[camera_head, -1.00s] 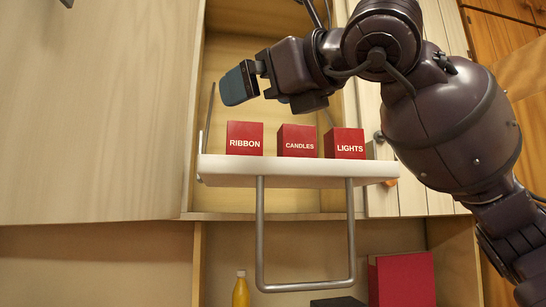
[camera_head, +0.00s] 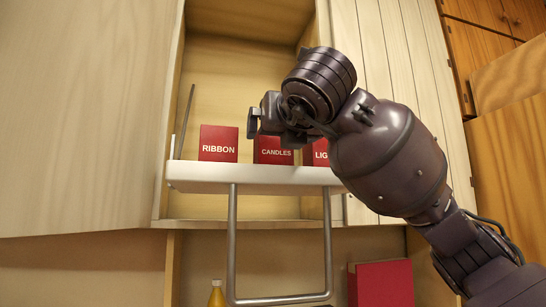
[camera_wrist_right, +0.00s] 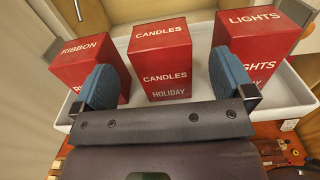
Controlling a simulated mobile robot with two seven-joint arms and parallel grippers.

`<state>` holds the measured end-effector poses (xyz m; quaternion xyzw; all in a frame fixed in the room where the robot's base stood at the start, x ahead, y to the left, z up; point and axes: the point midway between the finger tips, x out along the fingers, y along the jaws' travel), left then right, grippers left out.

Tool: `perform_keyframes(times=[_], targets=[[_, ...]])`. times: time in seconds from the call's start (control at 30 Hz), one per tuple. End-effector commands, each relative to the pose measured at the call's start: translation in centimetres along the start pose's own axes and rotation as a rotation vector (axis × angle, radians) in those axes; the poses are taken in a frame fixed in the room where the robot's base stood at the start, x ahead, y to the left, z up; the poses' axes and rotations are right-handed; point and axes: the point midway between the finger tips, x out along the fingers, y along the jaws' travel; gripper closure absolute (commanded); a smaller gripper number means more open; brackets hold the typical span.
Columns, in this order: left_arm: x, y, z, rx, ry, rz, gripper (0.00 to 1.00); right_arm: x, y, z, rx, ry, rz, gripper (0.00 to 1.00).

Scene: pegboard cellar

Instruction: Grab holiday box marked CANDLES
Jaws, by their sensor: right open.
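The red CANDLES box (camera_head: 270,150) stands on a white pull-down shelf (camera_head: 250,177), between the red RIBBON box (camera_head: 218,140) and the red LIGHTS box (camera_head: 318,152). In the right wrist view the CANDLES box (camera_wrist_right: 162,65) shows its top and its front, marked CANDLES HOLIDAY. My right gripper (camera_wrist_right: 165,84) is open, one blue fingertip on each side of that box in the picture; I cannot tell whether they reach past its front face. In the head view my right gripper (camera_head: 262,118) is in front of the box's top, its fingers mostly hidden. My left gripper is out of view.
The RIBBON box (camera_wrist_right: 90,68) and LIGHTS box (camera_wrist_right: 255,48) stand close beside my fingers. A metal handle (camera_head: 232,245) hangs below the shelf. Lower down are a yellow bottle (camera_head: 217,294) and a large red box (camera_head: 382,283). Cabinet doors flank the opening.

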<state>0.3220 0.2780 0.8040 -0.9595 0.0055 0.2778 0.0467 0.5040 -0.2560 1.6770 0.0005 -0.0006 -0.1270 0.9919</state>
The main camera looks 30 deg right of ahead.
Motion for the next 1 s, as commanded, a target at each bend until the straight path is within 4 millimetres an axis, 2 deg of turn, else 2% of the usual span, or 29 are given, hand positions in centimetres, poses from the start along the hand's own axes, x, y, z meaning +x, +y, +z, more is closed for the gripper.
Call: perform_keyframes(times=[0.13,0.5,0.77,0.87,1.0], targets=[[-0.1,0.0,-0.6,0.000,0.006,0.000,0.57,0.9,0.0,0.0,-0.001,0.003,-0.001,0.00],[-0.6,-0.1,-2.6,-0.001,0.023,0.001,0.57,5.2,0.0,-0.1,-0.001,0.003,0.000,0.00],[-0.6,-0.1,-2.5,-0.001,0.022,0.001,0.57,5.5,0.0,-0.2,-0.001,0.002,0.001,0.00],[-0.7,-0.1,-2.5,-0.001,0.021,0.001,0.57,5.5,0.0,-0.2,-0.001,0.002,0.001,0.12],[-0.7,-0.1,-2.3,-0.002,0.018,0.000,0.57,5.4,0.0,-0.2,-0.001,0.002,0.001,0.34]])
